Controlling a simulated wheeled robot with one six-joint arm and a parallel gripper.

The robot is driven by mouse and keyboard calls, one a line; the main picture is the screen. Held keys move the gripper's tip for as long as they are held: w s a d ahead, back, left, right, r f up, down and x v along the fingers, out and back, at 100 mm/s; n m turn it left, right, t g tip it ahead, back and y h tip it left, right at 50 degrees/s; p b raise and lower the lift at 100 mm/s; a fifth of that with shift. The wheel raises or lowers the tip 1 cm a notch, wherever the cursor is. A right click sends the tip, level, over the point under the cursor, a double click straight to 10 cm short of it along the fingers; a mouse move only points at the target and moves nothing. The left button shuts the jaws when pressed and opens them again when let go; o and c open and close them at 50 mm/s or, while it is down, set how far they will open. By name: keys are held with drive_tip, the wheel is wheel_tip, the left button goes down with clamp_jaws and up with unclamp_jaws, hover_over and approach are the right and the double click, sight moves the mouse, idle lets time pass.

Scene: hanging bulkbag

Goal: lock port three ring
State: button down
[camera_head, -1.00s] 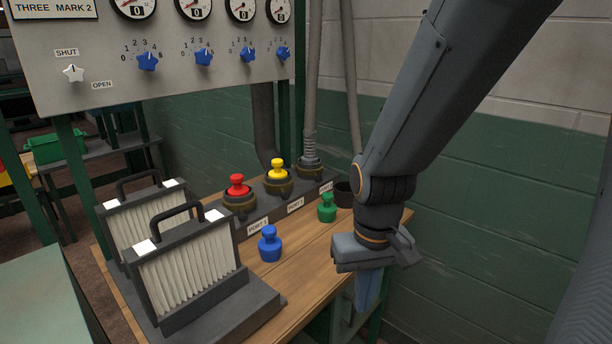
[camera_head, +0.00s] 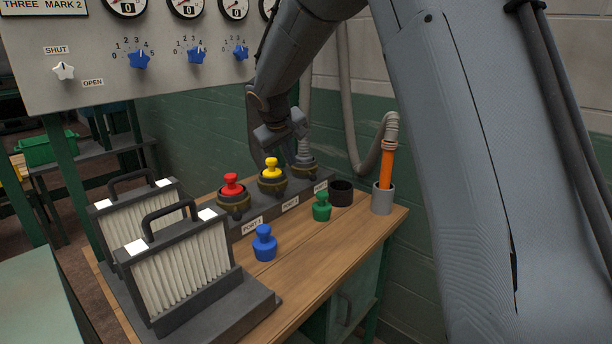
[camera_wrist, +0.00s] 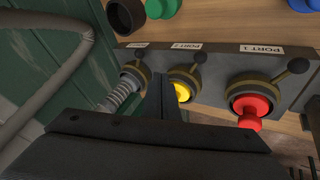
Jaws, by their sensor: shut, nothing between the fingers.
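The port three ring (camera_head: 305,168) is a dark brass-toned collar at the far end of the port block, around the base of a grey ribbed hose. In the wrist view this ring (camera_wrist: 138,72) has a small dark lever knob on its near-label side. My gripper (camera_head: 290,140) is shut and empty, above the ports between the yellow plug and the hose. In the wrist view my gripper (camera_wrist: 168,88) points down between port three's ring and the yellow plug (camera_wrist: 181,92). Its tips partly overlap the port two area, so contact cannot be told.
A red plug (camera_head: 232,184) sits in port one. Loose blue (camera_head: 264,243) and green (camera_head: 321,207) plugs stand on the bench with a black cup (camera_head: 341,193). A grey holder (camera_head: 382,200) has an orange tool. Filters (camera_head: 180,265) stand front left; a gauge panel (camera_head: 150,80) hangs above.

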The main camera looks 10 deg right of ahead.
sight(311, 175)
drive_tip(key=p+x, duration=0.1)
drive_tip(key=x, duration=0.9)
drive_tip(key=shift+s+f+p, duration=0.1)
drive_tip(key=shift+p, duration=0.25)
drive_tip(key=shift+w+d+f+p, duration=0.1)
drive_tip(key=shift+w+d+p, duration=0.2)
drive_tip(key=shift+d, duration=0.3)
drive_tip(key=shift+w+d+f+p, duration=0.1)
drive_tip(key=shift+w+d+p, duration=0.15)
drive_tip(key=shift+d, duration=0.35)
drive_tip(key=shift+w+d+f+p, duration=0.2)
drive_tip(key=shift+w+d, duration=0.1)
drive_tip(key=shift+d, duration=0.3)
drive_tip(key=shift+r, duration=0.1)
